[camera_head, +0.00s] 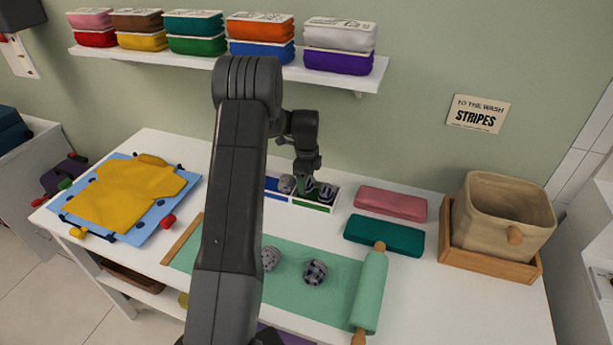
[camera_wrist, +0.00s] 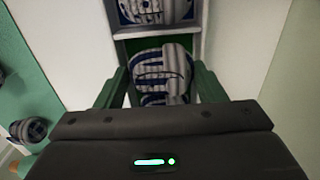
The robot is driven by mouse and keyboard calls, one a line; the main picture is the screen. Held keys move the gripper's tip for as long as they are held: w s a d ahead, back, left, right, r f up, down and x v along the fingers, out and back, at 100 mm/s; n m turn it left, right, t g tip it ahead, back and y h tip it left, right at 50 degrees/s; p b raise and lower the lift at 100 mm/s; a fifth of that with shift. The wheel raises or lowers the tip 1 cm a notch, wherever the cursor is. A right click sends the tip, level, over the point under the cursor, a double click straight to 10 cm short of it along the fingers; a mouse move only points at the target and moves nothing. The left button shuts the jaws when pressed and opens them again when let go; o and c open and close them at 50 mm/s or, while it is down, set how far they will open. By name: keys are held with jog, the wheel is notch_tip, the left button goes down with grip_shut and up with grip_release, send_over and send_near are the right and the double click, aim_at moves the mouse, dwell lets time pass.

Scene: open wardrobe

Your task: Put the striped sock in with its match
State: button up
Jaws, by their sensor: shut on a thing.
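My gripper (camera_head: 309,182) is over the white divided tray (camera_head: 311,206) at the back of the table. It is shut on a grey and dark-blue striped sock ball (camera_wrist: 160,77), which sits between the fingers in the wrist view. Green tray lining shows around it; whether the ball touches the floor I cannot tell.
Two patterned sock balls (camera_head: 315,271) (camera_head: 270,258) lie on the green mat (camera_head: 295,292) with its rolled end (camera_head: 369,290). Pink (camera_head: 391,203) and teal (camera_head: 384,235) folded cloths and a beige basket (camera_head: 505,215) stand at right. A yellow shirt (camera_head: 128,195) lies at left. A shelf (camera_head: 300,72) hangs behind.

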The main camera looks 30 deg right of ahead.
jog(key=shift+f+b, duration=0.5)
jog(key=shift+f, duration=0.2)
dwell(0.6)
jog(key=o, duration=0.8)
jog(key=shift+c, duration=1.1)
jog(key=shift+r, duration=0.1)
